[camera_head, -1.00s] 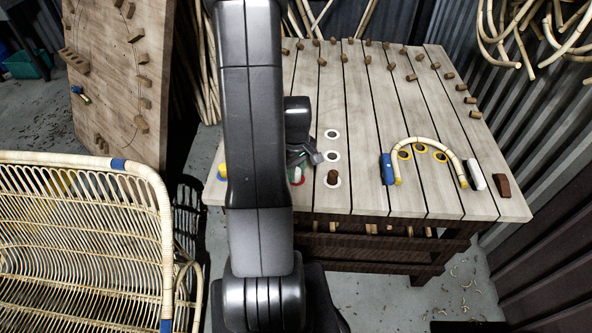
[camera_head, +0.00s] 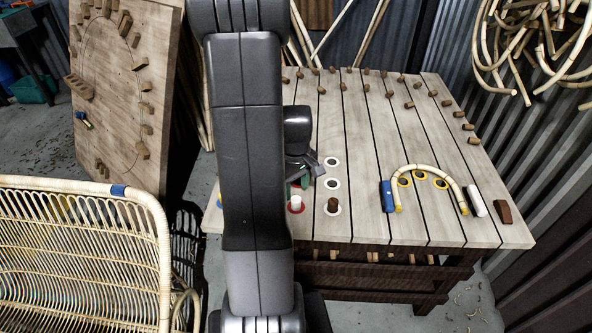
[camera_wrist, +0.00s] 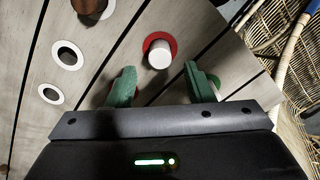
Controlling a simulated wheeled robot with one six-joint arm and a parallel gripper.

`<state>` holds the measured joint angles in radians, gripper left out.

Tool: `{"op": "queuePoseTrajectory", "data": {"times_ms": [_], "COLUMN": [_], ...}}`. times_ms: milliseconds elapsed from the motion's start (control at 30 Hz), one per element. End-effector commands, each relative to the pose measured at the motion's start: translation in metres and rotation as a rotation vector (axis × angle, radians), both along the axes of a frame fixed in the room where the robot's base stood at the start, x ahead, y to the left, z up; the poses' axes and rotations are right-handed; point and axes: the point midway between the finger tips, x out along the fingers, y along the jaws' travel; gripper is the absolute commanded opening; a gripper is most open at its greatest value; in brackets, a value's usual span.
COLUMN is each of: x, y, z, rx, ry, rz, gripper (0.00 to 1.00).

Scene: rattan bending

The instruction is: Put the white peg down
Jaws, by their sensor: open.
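The white peg (camera_head: 297,202) stands upright in a red-ringed hole at the front of the slatted table (camera_head: 350,110). In the wrist view the white peg (camera_wrist: 159,55) stands in its red ring, between and beyond the two green fingers. My gripper (camera_wrist: 163,78) is open, with a clear gap between its fingers and the peg. In the head view my gripper (camera_head: 302,175) is partly hidden by my arm, just behind the peg.
A brown peg (camera_head: 333,205) stands right of the white one. Empty white-ringed holes (camera_head: 332,184) lie behind it. A bent rattan piece (camera_head: 430,170) sits around yellow-ringed holes, near a blue block (camera_head: 387,196), a white block (camera_head: 476,201) and a brown block (camera_head: 504,211). A rattan chair (camera_head: 80,250) stands left.

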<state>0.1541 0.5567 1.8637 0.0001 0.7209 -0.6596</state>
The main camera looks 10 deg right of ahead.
Motion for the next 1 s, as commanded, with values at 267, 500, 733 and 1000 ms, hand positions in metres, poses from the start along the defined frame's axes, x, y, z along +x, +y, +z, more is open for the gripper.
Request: {"op": "queuePoseTrajectory", "data": {"times_ms": [267, 500, 733, 1000], "x": [0.001, 0.0, 0.0, -0.001], "y": [0.0, 0.0, 0.0, 0.0], "z": [0.05, 0.066, 0.067, 0.055], "rx": [-0.001, 0.0, 0.0, 0.001], "ry": [-0.004, -0.001, 0.0, 0.004], "rz": [0.0, 0.0, 0.0, 0.0], "gripper": [0.47, 0.47, 0.47, 0.47]}}
